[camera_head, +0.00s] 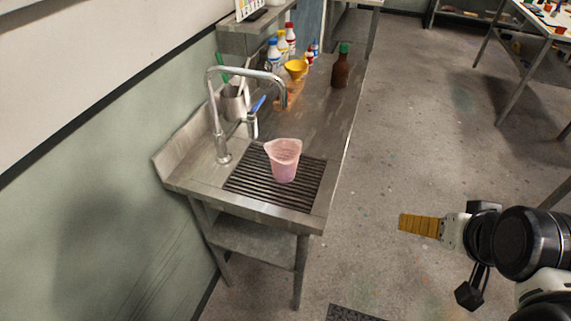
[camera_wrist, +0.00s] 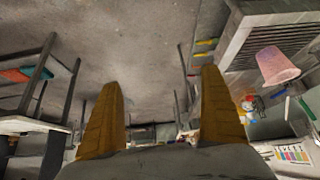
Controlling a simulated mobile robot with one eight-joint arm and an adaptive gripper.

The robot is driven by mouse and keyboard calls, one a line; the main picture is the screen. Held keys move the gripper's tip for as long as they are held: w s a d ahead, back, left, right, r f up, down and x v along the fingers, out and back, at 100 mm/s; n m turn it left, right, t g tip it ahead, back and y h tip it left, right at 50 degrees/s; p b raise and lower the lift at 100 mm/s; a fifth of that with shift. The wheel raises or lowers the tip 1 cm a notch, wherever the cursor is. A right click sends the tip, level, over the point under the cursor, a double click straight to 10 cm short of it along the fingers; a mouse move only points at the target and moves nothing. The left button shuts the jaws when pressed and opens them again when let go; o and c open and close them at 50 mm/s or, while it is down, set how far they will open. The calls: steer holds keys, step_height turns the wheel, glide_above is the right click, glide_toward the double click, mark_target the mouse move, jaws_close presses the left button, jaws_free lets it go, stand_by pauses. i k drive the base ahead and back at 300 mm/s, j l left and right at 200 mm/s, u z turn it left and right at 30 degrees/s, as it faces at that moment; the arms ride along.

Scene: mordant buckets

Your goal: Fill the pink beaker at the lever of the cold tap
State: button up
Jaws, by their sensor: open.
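The pink beaker (camera_head: 284,161) stands upright on the dark drain grate (camera_head: 247,188) at the near end of the steel counter. It also shows, turned over by the camera's angle, at the upper right of the wrist view (camera_wrist: 276,66). The tap (camera_head: 213,115) is a tall steel pipe behind the grate, with its spout above and behind the beaker. A lever with a blue handle (camera_head: 258,104) is beside it. My gripper (camera_head: 405,223) is off the counter to the right, over the floor. In the wrist view its two yellow fingers (camera_wrist: 161,110) are apart with nothing between them.
A brown bottle with a green cap (camera_head: 341,66), a yellow bowl (camera_head: 296,68) and several white bottles (camera_head: 274,54) stand farther back on the counter. A steel cup with tools (camera_head: 234,103) is behind the tap. Open floor (camera_head: 400,150) lies right of the counter.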

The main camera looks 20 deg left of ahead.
mark_target(251, 115)
steer(key=i+j+u, duration=0.1)
steer(key=i+j, duration=0.6)
steer(key=j, duration=0.05)
